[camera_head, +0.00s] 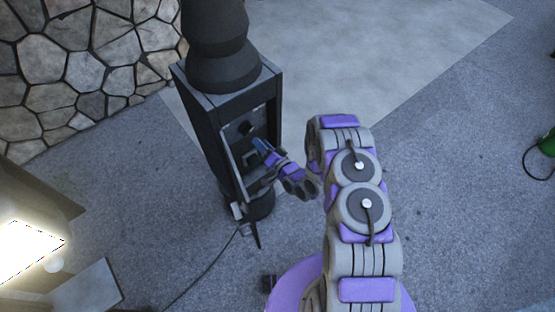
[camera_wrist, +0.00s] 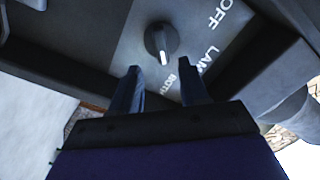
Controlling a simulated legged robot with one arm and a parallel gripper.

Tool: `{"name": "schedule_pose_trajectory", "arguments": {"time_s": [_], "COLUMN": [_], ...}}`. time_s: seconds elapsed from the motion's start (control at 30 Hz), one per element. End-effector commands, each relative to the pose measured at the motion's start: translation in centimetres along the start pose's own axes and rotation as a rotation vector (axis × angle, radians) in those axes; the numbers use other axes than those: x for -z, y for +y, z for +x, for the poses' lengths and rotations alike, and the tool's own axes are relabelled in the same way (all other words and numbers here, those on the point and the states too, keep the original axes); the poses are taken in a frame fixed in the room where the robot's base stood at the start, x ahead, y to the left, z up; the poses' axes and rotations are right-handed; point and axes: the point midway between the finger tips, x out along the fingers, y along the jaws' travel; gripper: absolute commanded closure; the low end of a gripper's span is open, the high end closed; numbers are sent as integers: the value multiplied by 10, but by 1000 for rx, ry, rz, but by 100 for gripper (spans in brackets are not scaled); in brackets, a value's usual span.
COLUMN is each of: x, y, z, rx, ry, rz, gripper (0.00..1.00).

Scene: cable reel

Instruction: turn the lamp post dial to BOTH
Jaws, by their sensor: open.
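The lamp post (camera_head: 215,95) is a dark post with a square box base, at the upper left of centre in the head view. The open box front faces my arm. The dial (camera_wrist: 161,41) is a dark round knob on a grey plate (camera_wrist: 200,18) in the wrist view. The plate reads OFF, a partly covered word starting LA, and BOTH. A pale line on the knob points down in the picture, near BOTH. My gripper (camera_wrist: 162,88) is open, its two blue fingers apart just short of the dial and not around it. It also shows at the box front in the head view (camera_head: 259,146).
A door or flap (camera_head: 247,222) hangs at the lower front of the box, with a cable (camera_head: 205,268) running from it along the ground. A stone wall (camera_head: 75,65) is at the upper left. A bright lamp (camera_head: 25,250) is at the lower left. Open paving lies at the right.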

Motion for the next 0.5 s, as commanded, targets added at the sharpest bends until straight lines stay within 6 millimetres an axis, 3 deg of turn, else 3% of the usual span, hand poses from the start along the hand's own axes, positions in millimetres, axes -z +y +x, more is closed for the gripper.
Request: {"name": "schedule_pose_trajectory", "arguments": {"time_s": [0.2, 0.5], "x": [1, 1], "y": [1, 1], "z": [-40, -82], "rx": [-2, 0], "ry": [2, 3], "rz": [2, 0], "gripper": [55, 55]}}
